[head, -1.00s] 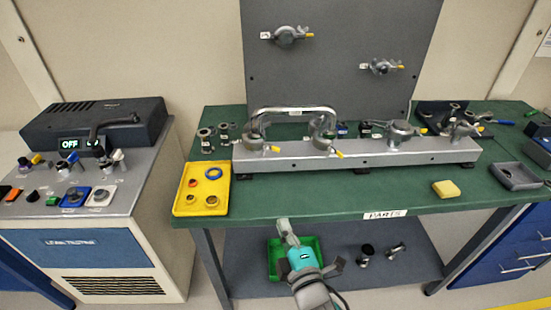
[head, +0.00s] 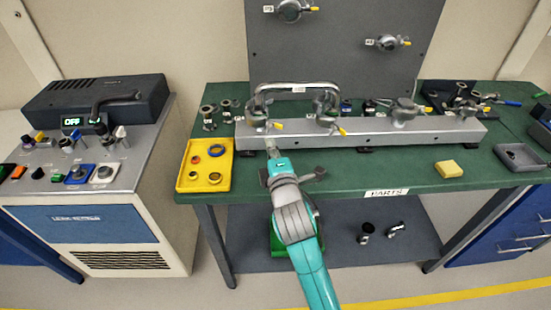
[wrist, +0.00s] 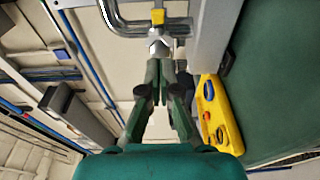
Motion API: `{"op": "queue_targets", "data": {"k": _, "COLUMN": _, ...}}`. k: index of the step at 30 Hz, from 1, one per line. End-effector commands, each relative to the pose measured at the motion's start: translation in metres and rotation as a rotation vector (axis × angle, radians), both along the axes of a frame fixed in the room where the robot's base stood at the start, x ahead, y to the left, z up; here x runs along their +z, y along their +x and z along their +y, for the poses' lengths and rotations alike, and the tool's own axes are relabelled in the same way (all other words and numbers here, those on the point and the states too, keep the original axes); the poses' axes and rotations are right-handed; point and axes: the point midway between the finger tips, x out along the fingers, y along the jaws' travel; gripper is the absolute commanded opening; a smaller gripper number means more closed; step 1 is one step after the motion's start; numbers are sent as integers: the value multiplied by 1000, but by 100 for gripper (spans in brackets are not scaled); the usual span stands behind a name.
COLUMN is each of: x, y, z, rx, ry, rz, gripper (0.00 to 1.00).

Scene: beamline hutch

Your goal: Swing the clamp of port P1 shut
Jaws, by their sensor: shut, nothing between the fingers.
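A grey manifold bar (head: 375,134) on the green bench carries several ports with clamps. The left clamp (head: 257,116) has a yellow-tipped lever (head: 276,125), and a bent pipe (head: 295,84) joins it to the second clamp (head: 327,120). Port labels are too small to read, so I cannot tell which is P1. My gripper (head: 270,146) is shut and empty in front of the bar, just below the left clamp's lever. In the wrist view, my gripper's closed fingertips (wrist: 160,50) point at a yellow tab (wrist: 157,17) beside the pipe. Contact cannot be told.
A yellow tray (head: 208,183) with rings lies left of my gripper. A back panel (head: 340,50) carries two more clamped ports. A yellow block (head: 447,168) and a grey tray (head: 521,157) are at right. The bench front between is mostly clear.

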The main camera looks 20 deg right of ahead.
Motion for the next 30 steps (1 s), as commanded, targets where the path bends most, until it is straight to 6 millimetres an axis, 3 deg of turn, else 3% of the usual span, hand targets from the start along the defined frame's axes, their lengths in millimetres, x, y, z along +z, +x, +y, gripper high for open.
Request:
{"op": "queue_targets", "data": {"k": 3, "x": 1, "y": 20, "z": -6, "rx": -2, "ry": 2, "rz": -1, "gripper": 0}}
{"op": "queue_targets", "data": {"k": 9, "x": 0, "y": 34, "z": -27, "rx": -2, "ry": 1, "rz": 0, "gripper": 0}}
{"op": "queue_targets", "data": {"k": 30, "x": 0, "y": 41, "z": -38, "rx": 0, "ry": 2, "rz": -1, "gripper": 0}}
